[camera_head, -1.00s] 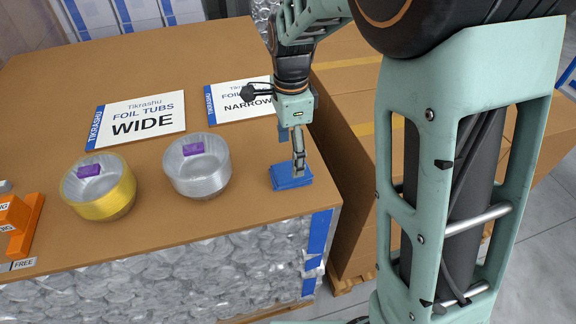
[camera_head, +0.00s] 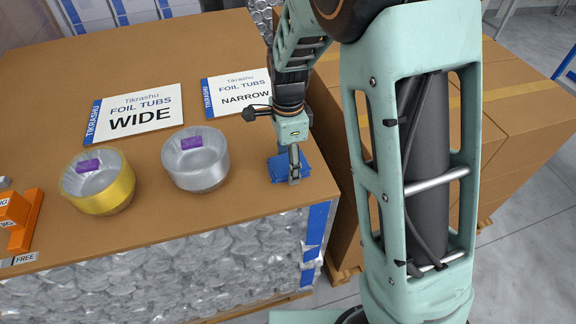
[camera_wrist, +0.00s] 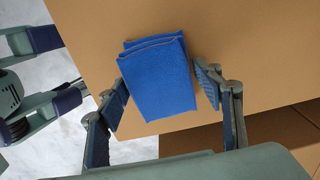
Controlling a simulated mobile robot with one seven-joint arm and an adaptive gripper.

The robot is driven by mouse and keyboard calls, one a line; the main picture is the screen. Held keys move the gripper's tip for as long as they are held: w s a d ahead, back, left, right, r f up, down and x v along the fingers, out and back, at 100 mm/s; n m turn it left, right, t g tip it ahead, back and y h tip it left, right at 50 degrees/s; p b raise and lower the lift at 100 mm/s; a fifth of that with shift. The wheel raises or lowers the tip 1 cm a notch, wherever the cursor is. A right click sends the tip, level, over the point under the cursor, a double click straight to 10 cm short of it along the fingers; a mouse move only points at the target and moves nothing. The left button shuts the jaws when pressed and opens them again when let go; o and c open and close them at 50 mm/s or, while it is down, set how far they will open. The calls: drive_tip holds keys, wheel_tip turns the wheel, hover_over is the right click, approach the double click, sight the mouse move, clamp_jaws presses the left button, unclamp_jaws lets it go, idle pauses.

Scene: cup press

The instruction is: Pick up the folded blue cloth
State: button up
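The folded blue cloth (camera_head: 278,168) lies on the brown tabletop near its right front corner. In the wrist view the cloth (camera_wrist: 158,78) lies between my two spread fingers, with its folded layers at the far edge. My gripper (camera_head: 293,172) is low over the cloth and points down. In the wrist view my gripper (camera_wrist: 164,95) is open, with one blue-padded finger on each side of the cloth. The left finger is close to the cloth's edge, and a small gap shows at the right finger. I cannot tell whether the fingertips touch the table.
A clear tub (camera_head: 196,160) stands left of the cloth, and a gold tub (camera_head: 98,182) stands further left. Signs reading WIDE (camera_head: 136,113) and NARROW (camera_head: 238,93) lie behind them. An orange stand (camera_head: 25,220) is at far left. Cardboard boxes (camera_head: 420,150) stand right of the table.

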sight(288, 163)
drive_tip(key=c, duration=0.7)
drive_tip(key=shift+r+p, duration=0.65)
drive_tip(key=shift+r, duration=0.15)
wheel_tip(288, 163, up, 2)
drive_tip(key=shift+r+p, duration=0.1)
drive_tip(key=shift+p, duration=0.75)
drive_tip(key=s+r+p, duration=0.2)
drive_tip(key=s+a+r+p, duration=0.1)
drive_tip(key=r, duration=0.1)
drive_tip(key=shift+s+r+p, duration=0.4)
drive_tip(key=s+r, duration=0.1)
drive_tip(key=s, duration=0.2)
drive_tip(key=s+a+r, duration=0.1)
drive_tip(key=s+r, duration=0.1)
drive_tip(key=s, duration=0.1)
drive_tip(key=s+a+r, duration=0.1)
drive_tip(key=s, duration=0.3)
drive_tip(key=shift+r, duration=0.2)
